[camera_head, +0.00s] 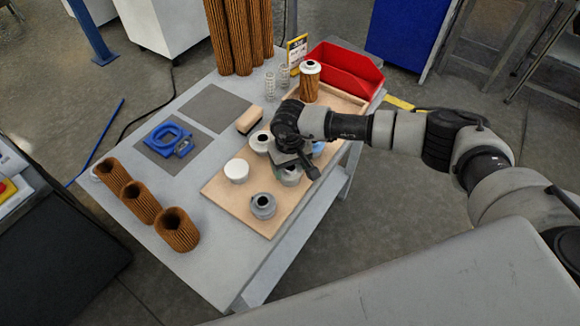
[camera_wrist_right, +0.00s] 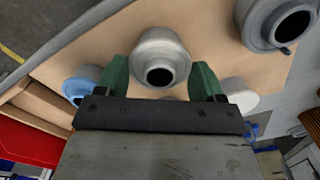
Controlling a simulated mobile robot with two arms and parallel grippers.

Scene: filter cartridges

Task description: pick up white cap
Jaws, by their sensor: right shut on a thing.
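My right gripper (camera_head: 292,160) reaches over the wooden board, and its green fingers (camera_wrist_right: 160,82) are shut on a pale grey cap (camera_wrist_right: 160,56) with a dark central hole. In the head view this cap (camera_head: 290,178) is partly hidden under the gripper. I cannot tell whether it touches the board. A plain white cap (camera_head: 237,170) stands on the board to the left of the gripper. It also shows in the wrist view (camera_wrist_right: 242,92), partly behind the right-hand finger. My left gripper is not in view.
A wooden tray (camera_head: 350,99) with a filter and a red bin (camera_head: 340,72) stand behind. Brown filters (camera_head: 177,230) line the left table edge.

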